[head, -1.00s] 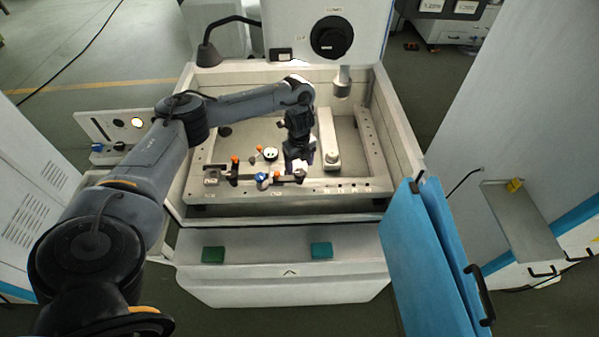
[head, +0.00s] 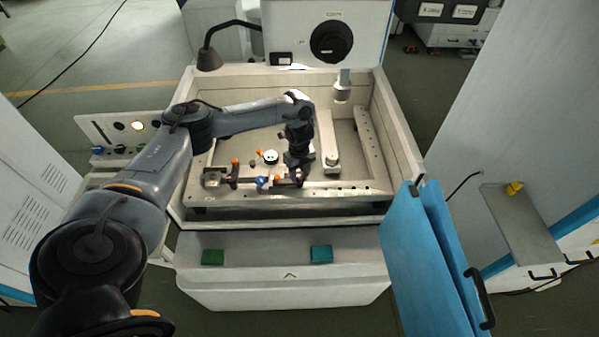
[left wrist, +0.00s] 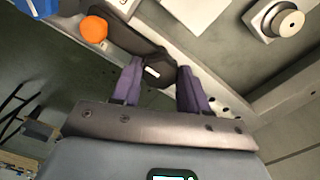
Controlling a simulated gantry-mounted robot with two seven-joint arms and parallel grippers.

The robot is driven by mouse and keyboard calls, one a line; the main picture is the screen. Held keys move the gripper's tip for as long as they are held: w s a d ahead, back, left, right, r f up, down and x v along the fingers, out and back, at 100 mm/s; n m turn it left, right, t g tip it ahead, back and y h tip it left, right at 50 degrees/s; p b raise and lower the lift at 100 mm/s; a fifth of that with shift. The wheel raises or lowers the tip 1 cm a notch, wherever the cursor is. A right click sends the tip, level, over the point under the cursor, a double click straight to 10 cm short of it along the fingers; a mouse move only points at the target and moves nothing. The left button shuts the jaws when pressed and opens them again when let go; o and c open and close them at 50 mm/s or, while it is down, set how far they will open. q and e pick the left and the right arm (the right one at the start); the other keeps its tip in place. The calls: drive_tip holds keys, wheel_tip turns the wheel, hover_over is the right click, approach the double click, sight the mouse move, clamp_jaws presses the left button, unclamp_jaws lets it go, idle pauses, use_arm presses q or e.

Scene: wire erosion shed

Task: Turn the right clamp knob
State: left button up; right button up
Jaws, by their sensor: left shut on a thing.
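My left gripper (head: 297,174) reaches down into the machine's open tank, at the right end of a dark clamp bar on the front rail. In the left wrist view its two purple fingers (left wrist: 159,88) stand either side of a black knob with a white mark, the right clamp knob (left wrist: 159,70), and are shut on it. In the head view the gripper largely hides this knob. An orange knob (left wrist: 93,29) shows on the dark clamp part in the left wrist view. My right gripper is not in view.
A blue knob (head: 262,183) sits just left of the gripper. A white arm (head: 329,150) stands close on its right. The tank's front wall (head: 290,213) is near. An open blue door (head: 420,255) hangs at the front right. Green (head: 213,257) and teal (head: 321,253) blocks lie in front.

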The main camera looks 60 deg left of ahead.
use_arm(q)
drive_tip(key=shift+c, duration=0.5)
drive_tip(key=shift+m, duration=0.4)
drive_tip(key=m, duration=0.4)
drive_tip(key=shift+m+b, duration=0.3)
drive_tip(key=m+b, duration=0.1)
drive_tip(key=m, duration=0.4)
drive_tip(key=m+b, duration=0.2)
drive_tip(key=m, duration=0.4)
drive_tip(key=shift+d+m, duration=0.1)
drive_tip(key=shift+m, duration=0.3)
drive_tip(key=shift+w+m, duration=0.1)
drive_tip(key=shift+m, duration=2.2)
